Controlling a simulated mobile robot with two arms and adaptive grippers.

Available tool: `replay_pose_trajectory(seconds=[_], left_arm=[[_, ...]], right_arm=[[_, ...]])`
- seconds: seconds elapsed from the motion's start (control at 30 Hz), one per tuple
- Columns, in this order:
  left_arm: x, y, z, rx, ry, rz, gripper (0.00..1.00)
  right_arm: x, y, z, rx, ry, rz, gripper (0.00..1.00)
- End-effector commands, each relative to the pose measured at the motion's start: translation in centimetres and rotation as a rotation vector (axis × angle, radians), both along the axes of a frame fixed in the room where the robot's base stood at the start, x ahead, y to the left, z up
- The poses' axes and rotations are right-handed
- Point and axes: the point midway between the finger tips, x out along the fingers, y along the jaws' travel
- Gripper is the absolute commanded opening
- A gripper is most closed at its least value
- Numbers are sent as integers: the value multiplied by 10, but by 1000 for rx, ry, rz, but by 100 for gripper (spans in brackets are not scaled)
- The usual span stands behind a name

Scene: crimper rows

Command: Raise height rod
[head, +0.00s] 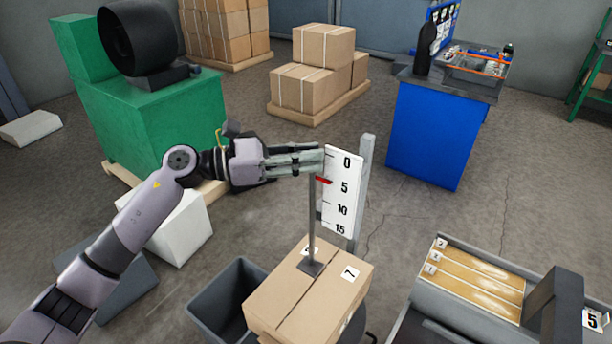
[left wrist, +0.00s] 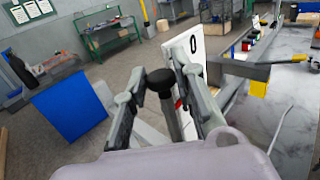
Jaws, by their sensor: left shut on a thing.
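The height rod (head: 311,225) is a thin grey upright rod. Its foot rests on top of a cardboard box (head: 290,300) labelled 7. A red pointer (head: 323,181) on the rod sits between 0 and 5 on the white scale board (head: 341,205), closer to 5. My left gripper (head: 316,160) is shut on the rod's upper end, beside the board's top. In the left wrist view, the rod's black knob (left wrist: 160,80) is between the two fingers, and the board (left wrist: 190,45) stands just behind. My right gripper is in neither view.
A grey bin (head: 225,295) stands left of the box. A tray with wooden strips (head: 475,280) is at the lower right. A blue cabinet (head: 430,130) and a green machine (head: 155,120) stand farther back.

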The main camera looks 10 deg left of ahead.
Motion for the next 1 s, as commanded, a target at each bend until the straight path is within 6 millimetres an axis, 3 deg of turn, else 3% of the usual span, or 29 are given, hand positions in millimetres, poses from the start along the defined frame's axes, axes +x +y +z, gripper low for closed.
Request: replay_pose_trajectory(seconds=[0.03,0.1,0.3,0.77,0.8,1.0], left_arm=[[1,1,17,0,-9,2,0],[0,0,31,-1,-8,1,0],[1,1,57,-3,-4,2,0],[1,1,67,-7,-6,5,0],[1,1,67,-8,-8,5,26],[1,1,65,-6,-5,4,40]], right_arm=[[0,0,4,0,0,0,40],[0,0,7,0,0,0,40],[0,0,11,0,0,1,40],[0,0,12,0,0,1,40],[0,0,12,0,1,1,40],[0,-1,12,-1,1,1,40]])
